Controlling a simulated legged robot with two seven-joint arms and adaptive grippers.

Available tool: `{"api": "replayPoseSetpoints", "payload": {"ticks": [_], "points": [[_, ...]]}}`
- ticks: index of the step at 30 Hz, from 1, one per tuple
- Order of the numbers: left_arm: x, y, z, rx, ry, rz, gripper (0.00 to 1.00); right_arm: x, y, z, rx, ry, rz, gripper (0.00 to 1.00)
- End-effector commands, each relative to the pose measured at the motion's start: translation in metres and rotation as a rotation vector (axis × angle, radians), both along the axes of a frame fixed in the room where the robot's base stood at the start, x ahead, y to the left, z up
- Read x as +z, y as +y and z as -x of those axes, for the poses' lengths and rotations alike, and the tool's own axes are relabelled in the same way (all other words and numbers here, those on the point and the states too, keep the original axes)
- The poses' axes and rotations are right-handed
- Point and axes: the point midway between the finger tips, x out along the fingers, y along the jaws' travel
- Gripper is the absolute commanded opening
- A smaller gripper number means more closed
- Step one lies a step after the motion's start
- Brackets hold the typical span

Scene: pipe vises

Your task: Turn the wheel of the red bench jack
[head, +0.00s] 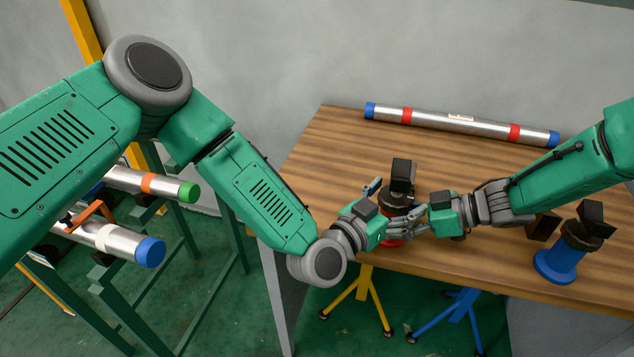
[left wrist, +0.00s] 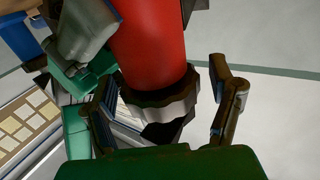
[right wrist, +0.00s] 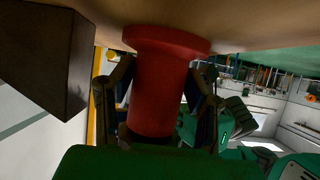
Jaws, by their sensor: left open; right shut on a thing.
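The red bench jack (head: 395,242) stands at the table's front edge with its black head (head: 403,172) up; my grippers hide most of its body. In the left wrist view its red body (left wrist: 150,45) carries a grey knobbed wheel (left wrist: 168,108). My left gripper (head: 388,208) is open, its fingers (left wrist: 166,92) on either side of the wheel with a gap visible at the right finger. My right gripper (head: 418,218) is shut on the jack's red body; in the right wrist view its fingers (right wrist: 160,90) flank that body (right wrist: 158,95) below the flared base.
A blue bench jack (head: 562,262) stands to the right, with a dark block (head: 543,226) beside it. A steel pipe (head: 460,122) with red bands lies along the table's back. A green rack (head: 190,250) with pipes stands at left. The wooden table's (head: 335,160) back left is clear.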

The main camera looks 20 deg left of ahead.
Motion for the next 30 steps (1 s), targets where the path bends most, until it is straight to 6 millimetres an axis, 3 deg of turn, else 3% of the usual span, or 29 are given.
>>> {"api": "replayPoseSetpoints", "payload": {"ticks": [17,30], "points": [[-0.001,0.001,-0.001,-0.464,-0.003,-0.004,0.77,0.000,0.001,0.000,0.000,-0.001,-0.001,0.27],[0.000,0.072,0.045,-0.474,-0.001,-0.004,0.77,0.000,0.001,0.000,0.000,-0.001,-0.001,0.27]]}}
